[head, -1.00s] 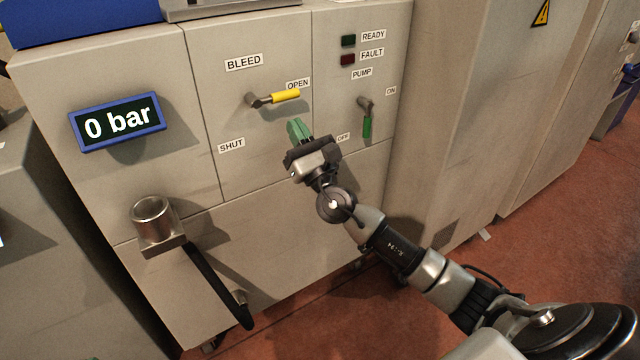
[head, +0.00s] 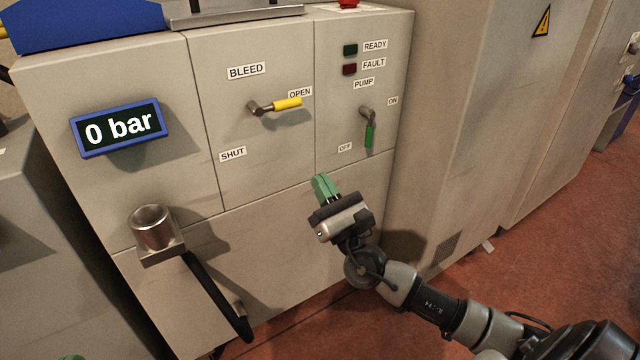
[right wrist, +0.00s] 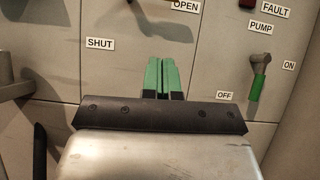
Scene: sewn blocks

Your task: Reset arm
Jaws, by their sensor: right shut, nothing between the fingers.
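My right gripper (head: 323,186) is in front of the grey cabinet's lower part, below the bleed and pump panels. Its green fingers are shut with nothing between them, and they also show side by side in the right wrist view (right wrist: 162,75). It appears apart from both handles. The yellow bleed handle (head: 287,104) points right, at the OPEN label. The green pump handle (head: 369,136) hangs down near the OFF label, and it also shows in the right wrist view (right wrist: 257,87). My left gripper is not clearly seen; only a small green bit shows at the bottom left edge.
The grey cabinet (head: 70,200) carries a display (head: 118,127) reading 0 bar. A metal cylinder (head: 151,228) with a black lever (head: 215,295) sticks out at the lower left. A taller cabinet (head: 455,130) stands to the right. Red floor (head: 560,240) is open at right.

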